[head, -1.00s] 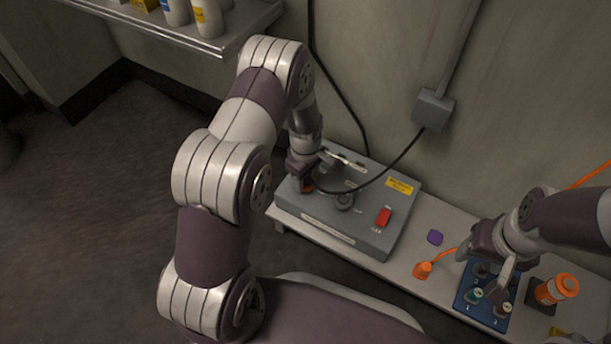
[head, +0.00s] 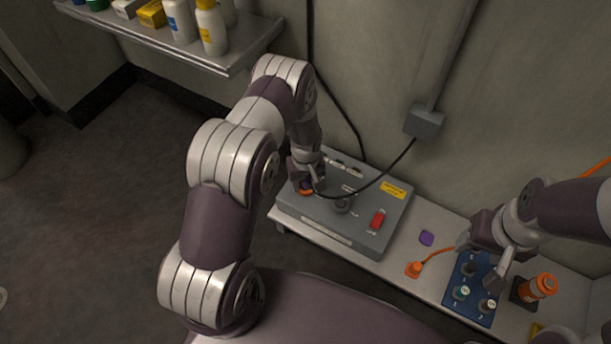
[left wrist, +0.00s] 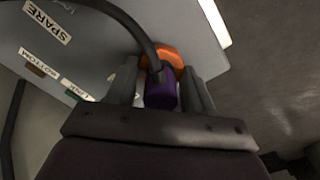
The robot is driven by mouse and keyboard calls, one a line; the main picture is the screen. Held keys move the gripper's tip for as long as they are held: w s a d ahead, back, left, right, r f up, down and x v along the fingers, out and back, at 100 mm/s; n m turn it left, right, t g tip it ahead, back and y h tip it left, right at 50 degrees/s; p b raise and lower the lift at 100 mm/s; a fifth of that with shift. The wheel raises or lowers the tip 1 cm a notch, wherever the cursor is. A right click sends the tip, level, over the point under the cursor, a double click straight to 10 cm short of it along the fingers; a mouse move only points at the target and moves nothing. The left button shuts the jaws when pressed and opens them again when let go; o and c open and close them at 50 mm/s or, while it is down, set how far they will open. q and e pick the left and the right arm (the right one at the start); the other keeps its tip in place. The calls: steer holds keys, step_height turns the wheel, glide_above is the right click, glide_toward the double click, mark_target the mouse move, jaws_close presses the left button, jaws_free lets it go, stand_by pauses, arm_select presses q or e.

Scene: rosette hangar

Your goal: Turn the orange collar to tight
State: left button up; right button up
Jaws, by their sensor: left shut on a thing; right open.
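The orange collar (head: 306,190) sits at the far left of the grey box (head: 330,224). In the left wrist view the orange collar (left wrist: 166,56) shows beyond a purple plug body (left wrist: 161,92) with a black cable. My left gripper (head: 304,182) reaches down on it from above. The fingers partly hide the collar, and no tight mark is readable. My right gripper (head: 498,274) is open, above the blue block at the right.
The box carries a round grey socket (head: 342,204), a red switch (head: 377,219) and a yellow label (head: 394,190). The black cable runs to a wall box (head: 424,121). An orange plug (head: 414,270), purple piece (head: 426,238), blue block (head: 462,290) and orange cylinder (head: 541,286) stand rightward on the bench.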

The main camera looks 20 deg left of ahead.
arm_select(q)
steer(key=m+p, duration=0.3)
steer(key=m, duration=0.2)
steer(key=shift+d+r+m, duration=0.1)
steer(key=shift+m, duration=0.2)
steer(key=m+p, duration=0.1)
steer(key=m, duration=0.3)
steer(key=shift+m, duration=0.4)
steer(key=shift+d, duration=0.1)
steer(key=o, duration=1)
steer(key=shift+o, duration=0.2)
steer(key=shift+p, duration=0.3)
step_height(320, 180, up, 12)
steer(key=p, duration=0.6)
steer(key=shift+r, duration=0.25)
